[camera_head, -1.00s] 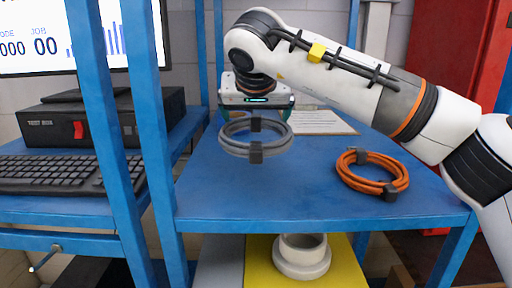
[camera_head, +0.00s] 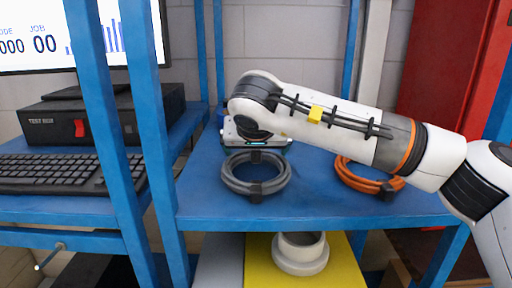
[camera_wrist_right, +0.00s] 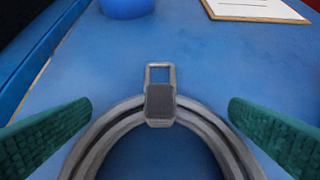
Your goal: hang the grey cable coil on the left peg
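The grey cable coil (camera_head: 233,183) lies on the blue bench top (camera_head: 320,207), with dark ties at its back and front. My right gripper (camera_head: 256,146) is over the coil's back side; its fingers are hard to make out in the head view. In the right wrist view its two green-padded fingers are wide apart, with the coil (camera_wrist_right: 100,140) and its looped tie (camera_wrist_right: 160,77) between them. No contact with the pads shows. I cannot make out the left peg in any view. My left gripper is out of view.
An orange cable coil (camera_head: 350,178) lies on the bench to the right, partly behind my right arm. Blue uprights (camera_head: 150,130) stand at the left. A clipboard (camera_wrist_right: 258,8) and a blue round thing (camera_wrist_right: 126,6) show in the wrist view. A white flanged part (camera_head: 300,262) stands below.

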